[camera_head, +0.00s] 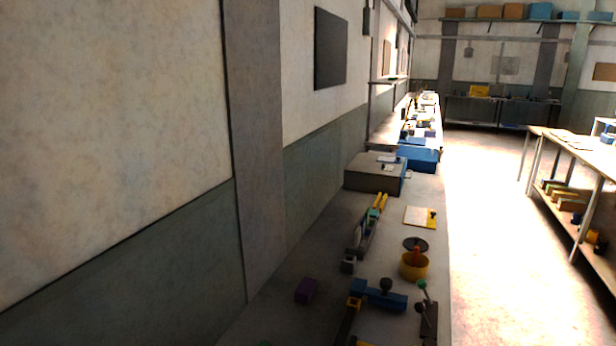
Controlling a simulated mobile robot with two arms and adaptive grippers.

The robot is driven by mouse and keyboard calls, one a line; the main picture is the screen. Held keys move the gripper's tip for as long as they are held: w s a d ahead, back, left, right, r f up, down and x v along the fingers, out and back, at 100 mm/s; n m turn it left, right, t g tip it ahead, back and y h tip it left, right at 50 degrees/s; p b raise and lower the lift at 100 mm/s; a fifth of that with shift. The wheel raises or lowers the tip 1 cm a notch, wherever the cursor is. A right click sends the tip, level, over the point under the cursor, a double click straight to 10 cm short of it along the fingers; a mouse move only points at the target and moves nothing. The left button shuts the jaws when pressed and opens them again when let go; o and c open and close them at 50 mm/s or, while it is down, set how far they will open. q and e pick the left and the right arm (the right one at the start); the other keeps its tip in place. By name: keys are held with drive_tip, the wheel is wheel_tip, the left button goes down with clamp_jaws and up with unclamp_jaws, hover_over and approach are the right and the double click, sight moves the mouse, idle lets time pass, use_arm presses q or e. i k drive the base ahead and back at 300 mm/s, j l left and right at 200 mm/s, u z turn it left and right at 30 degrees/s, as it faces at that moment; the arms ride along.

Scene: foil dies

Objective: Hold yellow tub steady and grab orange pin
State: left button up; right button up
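A yellow tub (413,269) stands on the bench near its right edge. A small orange piece (417,256), which looks like the orange pin, stands upright in the tub's mouth; its lower part is hidden by the tub wall. A dark round disc (415,243) is just behind the tub; I cannot tell whether it touches it. I make out neither of my grippers in this view.
Nearer are a blue bar-shaped block (378,295), a purple block (306,290) and a green-knobbed lever (422,285). A yellow-edged board (420,217) and a grey box (371,174) lie farther back. The wall bounds the bench's left; open floor lies right.

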sight(416, 252)
drive_tip(key=l+u, duration=0.15)
drive_tip(key=l, duration=1.7)
drive_tip(key=k, duration=0.05)
